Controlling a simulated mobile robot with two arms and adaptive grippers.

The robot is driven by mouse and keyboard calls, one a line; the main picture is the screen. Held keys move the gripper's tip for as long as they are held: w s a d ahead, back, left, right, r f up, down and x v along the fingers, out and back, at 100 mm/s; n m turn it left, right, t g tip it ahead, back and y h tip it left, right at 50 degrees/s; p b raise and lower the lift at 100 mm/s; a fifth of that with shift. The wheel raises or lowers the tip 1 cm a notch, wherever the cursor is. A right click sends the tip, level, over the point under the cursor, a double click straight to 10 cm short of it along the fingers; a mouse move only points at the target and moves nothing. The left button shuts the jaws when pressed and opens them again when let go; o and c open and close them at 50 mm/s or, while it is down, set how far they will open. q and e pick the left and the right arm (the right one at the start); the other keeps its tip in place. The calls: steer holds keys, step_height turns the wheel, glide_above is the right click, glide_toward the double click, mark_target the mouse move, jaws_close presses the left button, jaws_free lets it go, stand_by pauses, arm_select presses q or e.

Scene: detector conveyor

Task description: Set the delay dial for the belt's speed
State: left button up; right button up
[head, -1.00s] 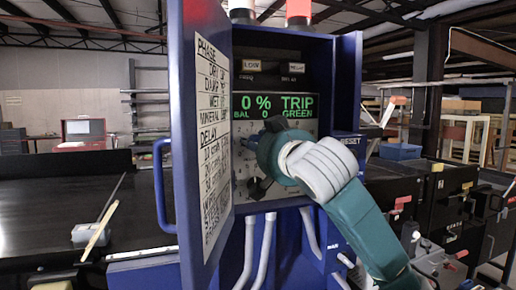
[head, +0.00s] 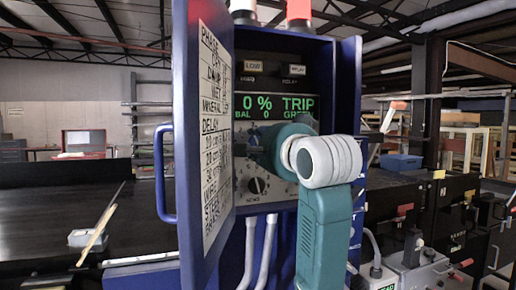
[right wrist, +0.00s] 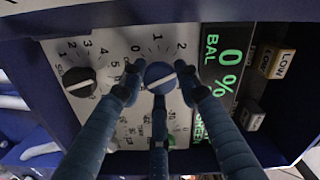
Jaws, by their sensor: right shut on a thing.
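Inside the open blue cabinet, my right gripper (head: 248,141) reaches the control panel (head: 274,186). In the right wrist view its fingers close around a round blue dial (right wrist: 160,77) with a white pointer line and a scale with 0, 1 and 2 beside it. The gripper is shut on this dial. A second, black dial (right wrist: 78,81) with its own number scale sits to the left in that view. It also shows below the gripper in the head view (head: 258,185). The held dial's name is not readable. My left gripper is out of view.
A green display (head: 277,105) reads 0 % TRIP above the gripper. LOW and another button (head: 297,70) sit higher up. The open cabinet door (head: 204,225) with a phase and delay chart stands close on the left. A black belt (head: 60,195) lies beyond it.

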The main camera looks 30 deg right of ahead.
steer(key=m, duration=0.4)
steer(key=shift+s+d+r+m+b, duration=0.1)
steer(key=shift+d+r+m+b, duration=0.05)
steer(key=shift+m+b, duration=0.2)
steer(key=shift+m, duration=0.25)
steer(key=o, duration=1.1)
steer(key=shift+c, duration=0.2)
steer(key=shift+o, duration=0.4)
steer(key=shift+s+d, duration=0.1)
steer(key=shift+d, duration=0.15)
steer(key=shift+s, duration=0.1)
